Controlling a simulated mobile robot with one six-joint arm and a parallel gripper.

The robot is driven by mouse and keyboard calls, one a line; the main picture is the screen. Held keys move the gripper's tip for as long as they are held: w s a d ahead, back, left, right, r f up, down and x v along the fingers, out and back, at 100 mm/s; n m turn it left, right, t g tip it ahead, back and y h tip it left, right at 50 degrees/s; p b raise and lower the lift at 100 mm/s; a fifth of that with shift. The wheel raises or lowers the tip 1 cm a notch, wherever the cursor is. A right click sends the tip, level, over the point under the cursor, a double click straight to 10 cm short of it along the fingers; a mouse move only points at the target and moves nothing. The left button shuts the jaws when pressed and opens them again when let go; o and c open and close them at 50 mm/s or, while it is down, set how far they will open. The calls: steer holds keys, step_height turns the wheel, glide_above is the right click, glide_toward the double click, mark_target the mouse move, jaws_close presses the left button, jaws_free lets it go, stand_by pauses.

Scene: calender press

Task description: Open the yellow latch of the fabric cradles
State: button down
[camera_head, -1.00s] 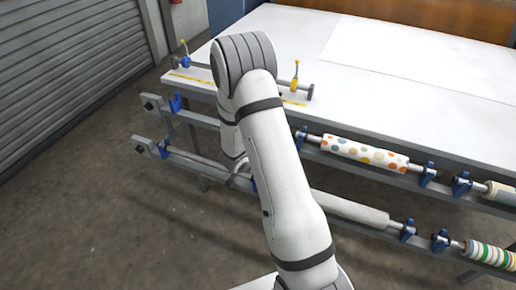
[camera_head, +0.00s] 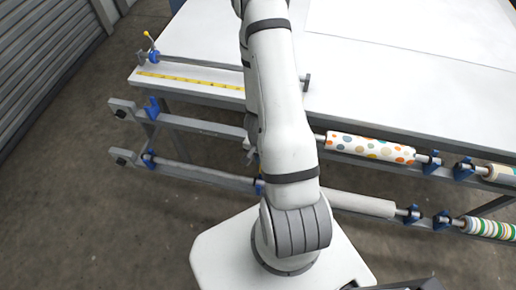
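Blue cradles line two grey rails on the table's front side. On the left, one cradle (camera_head: 152,108) is on the upper rail and another (camera_head: 148,161) on the lower rail; both look empty. On the right, the cradles (camera_head: 432,161) hold fabric rolls. No yellow latch can be made out on these cradles at this size. A small yellow lever (camera_head: 149,36) stands at the left end of a bar on the table top. My arm crosses the middle of the view and hides part of the bar and rails. My gripper's fingers are hidden behind it.
A dotted roll (camera_head: 370,148) lies on the upper rail and a plain pale roll (camera_head: 355,203) on the lower. A striped roll (camera_head: 490,228) is at the right. The white table top (camera_head: 420,105) is mostly clear. A grey shutter (camera_head: 45,55) stands left, with bare floor before it.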

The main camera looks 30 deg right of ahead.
steer(key=shift+s+a+f, duration=0.1)
steer(key=shift+s+a, duration=0.05)
stand_by(0.3)
